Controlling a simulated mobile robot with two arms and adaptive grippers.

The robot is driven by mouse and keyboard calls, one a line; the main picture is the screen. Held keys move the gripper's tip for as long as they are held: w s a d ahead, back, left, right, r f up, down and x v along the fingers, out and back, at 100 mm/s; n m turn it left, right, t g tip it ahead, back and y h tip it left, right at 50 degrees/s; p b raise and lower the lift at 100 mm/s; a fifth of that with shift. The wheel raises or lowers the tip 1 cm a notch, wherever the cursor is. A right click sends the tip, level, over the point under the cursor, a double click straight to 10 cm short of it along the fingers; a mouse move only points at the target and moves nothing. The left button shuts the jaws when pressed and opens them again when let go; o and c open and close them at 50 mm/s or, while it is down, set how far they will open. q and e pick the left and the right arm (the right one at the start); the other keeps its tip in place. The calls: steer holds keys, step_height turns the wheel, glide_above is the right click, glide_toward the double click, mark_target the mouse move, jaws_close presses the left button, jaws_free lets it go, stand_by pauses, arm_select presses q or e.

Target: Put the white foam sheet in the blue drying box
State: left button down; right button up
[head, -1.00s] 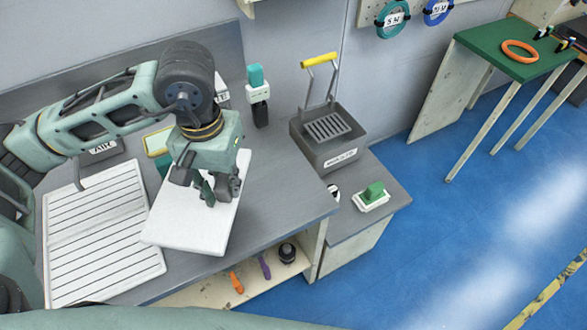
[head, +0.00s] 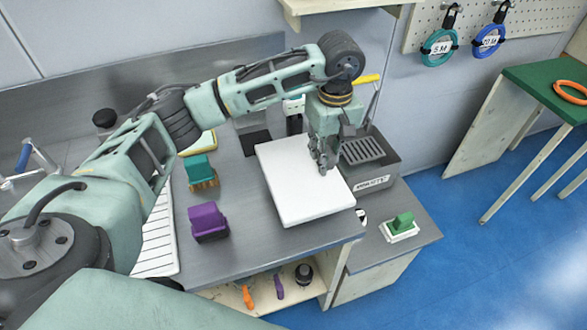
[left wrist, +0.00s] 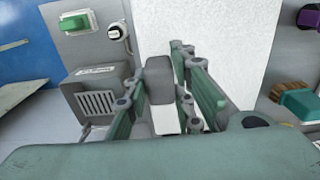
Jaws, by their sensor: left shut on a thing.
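The white foam sheet (head: 296,190) is a thick flat white slab above the grey counter, near its right front edge. Whether it touches the counter I cannot tell. My left gripper (head: 325,164) is shut on the sheet at its right side. The left wrist view also shows the sheet (left wrist: 211,28) as a broad white area beyond the left fingers (left wrist: 180,100). No blue drying box shows in these views. My right gripper is not in view.
A dark grey bin (head: 381,187) with a slotted panel and yellow handle stands just right of the sheet. A purple block (head: 208,222) and a teal-topped brush (head: 199,171) lie to its left. A green block on a white base (head: 401,225) sits on the lower surface at right.

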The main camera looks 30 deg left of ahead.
mark_target(298, 161)
arm_select(q)
steer(key=a+f, duration=0.1)
steer(key=s+a+f+p, duration=0.1)
steer(key=a, duration=0.1)
steer(key=s+a+f, duration=0.1)
steer(key=a, duration=0.1)
steer(key=shift+a+p, duration=0.15)
steer(key=shift+p, duration=0.15)
steer(key=shift+s+a+f, duration=0.15)
steer(key=shift+a+f, duration=0.25)
step_height(298, 161, down, 3)
steer(key=shift+f+p, duration=0.15)
steer(key=shift+p, duration=0.75)
steer(key=shift+f, duration=0.35)
steer(key=shift+f, duration=0.2)
steer(key=c, duration=1.5)
jaws_free()
